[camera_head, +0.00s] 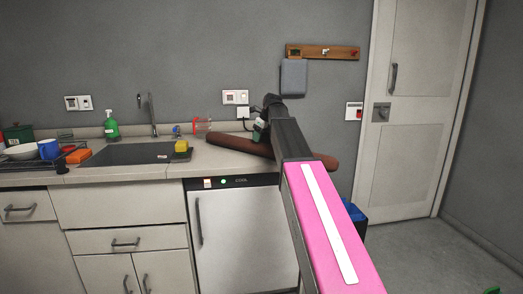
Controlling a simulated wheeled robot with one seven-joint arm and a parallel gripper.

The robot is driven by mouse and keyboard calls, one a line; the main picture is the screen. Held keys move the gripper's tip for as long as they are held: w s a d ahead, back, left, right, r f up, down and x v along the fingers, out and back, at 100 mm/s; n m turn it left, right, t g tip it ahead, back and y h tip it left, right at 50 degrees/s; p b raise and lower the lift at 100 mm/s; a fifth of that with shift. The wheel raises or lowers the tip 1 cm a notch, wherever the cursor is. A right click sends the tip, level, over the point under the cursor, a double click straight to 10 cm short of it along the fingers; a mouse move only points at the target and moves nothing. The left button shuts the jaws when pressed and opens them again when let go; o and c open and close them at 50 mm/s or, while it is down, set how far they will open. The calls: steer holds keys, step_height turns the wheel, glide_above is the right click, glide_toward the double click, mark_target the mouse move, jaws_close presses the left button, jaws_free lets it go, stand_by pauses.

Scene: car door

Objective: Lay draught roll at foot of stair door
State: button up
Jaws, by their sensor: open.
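The draught roll (232,143) is a long brown cylinder. It lies on the right end of the worktop, with its right end showing past my arm. My arm crosses over it and hides its middle. My gripper (262,128) is open, at the far end of my arm, above or just behind the roll. The fingers are small and partly hidden, and I cannot tell whether they touch it. The stair door (412,110) is pale, with a dark handle, and looks shut in the wall at the right. Bare floor lies at its foot.
A sink (135,153), green soap bottle (111,126), yellow sponge (182,147) and dish rack (68,154) line the worktop (110,176). A white appliance (245,235) stands below. A blue bin (353,212) stands right of it. The grey floor (425,255) before the door is clear.

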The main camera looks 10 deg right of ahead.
steer(key=shift+f, duration=0.25)
stand_by(0.5)
steer(key=shift+c, duration=0.3)
jaws_close()
